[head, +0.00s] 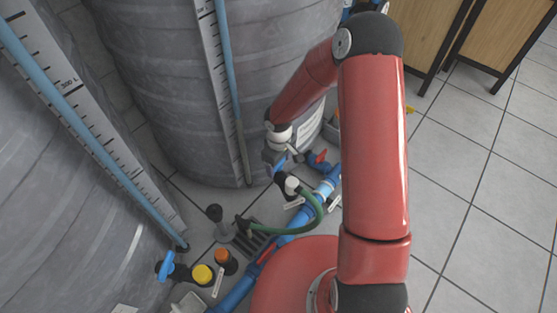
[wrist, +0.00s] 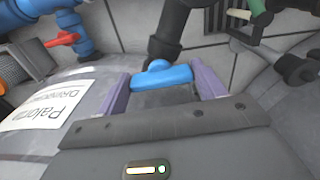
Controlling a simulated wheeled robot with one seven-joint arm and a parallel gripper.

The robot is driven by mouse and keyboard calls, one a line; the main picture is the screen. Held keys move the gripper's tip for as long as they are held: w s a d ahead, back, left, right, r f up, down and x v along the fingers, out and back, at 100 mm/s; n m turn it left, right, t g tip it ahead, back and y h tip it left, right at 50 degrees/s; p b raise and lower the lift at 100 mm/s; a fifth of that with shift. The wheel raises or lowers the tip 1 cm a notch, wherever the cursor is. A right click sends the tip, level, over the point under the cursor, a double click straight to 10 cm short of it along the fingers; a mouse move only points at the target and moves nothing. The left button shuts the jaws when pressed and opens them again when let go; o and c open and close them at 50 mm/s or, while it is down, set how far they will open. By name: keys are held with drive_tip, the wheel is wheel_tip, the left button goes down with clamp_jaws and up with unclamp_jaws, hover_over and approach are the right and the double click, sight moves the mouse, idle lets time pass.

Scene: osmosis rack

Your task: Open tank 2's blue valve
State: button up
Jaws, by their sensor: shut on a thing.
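In the wrist view, the blue valve handle (wrist: 160,76) sits on a dark pipe fitting, crosswise between my gripper's two purple fingers (wrist: 164,82). The fingers are closed on its two ends. In the head view, my gripper (head: 279,157) is low at the right side of the middle grey tank (head: 165,85). A bit of the blue handle (head: 280,167) shows just below it, and the rest is hidden by the gripper. A white label (wrist: 48,106) on the tank shows in the wrist view. I cannot read a tank number.
A red-handled valve (head: 320,157) is close right of my gripper. A green hose (head: 312,215) and blue pipe (head: 290,232) run below it. Another blue valve (head: 166,266) is by the left tank (head: 60,215), near yellow (head: 203,274) and orange (head: 222,256) caps. Floor at right is clear.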

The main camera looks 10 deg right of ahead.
drive_tip(key=n+p, duration=0.2)
drive_tip(key=n, duration=0.4)
drive_tip(key=shift+w+r, duration=0.1)
drive_tip(key=shift+r, duration=0.05)
drive_tip(key=n+p, duration=0.2)
drive_tip(key=n, duration=0.4)
drive_tip(key=shift+w+p, duration=0.1)
drive_tip(key=shift+p, duration=0.25)
drive_tip(key=o, duration=1)
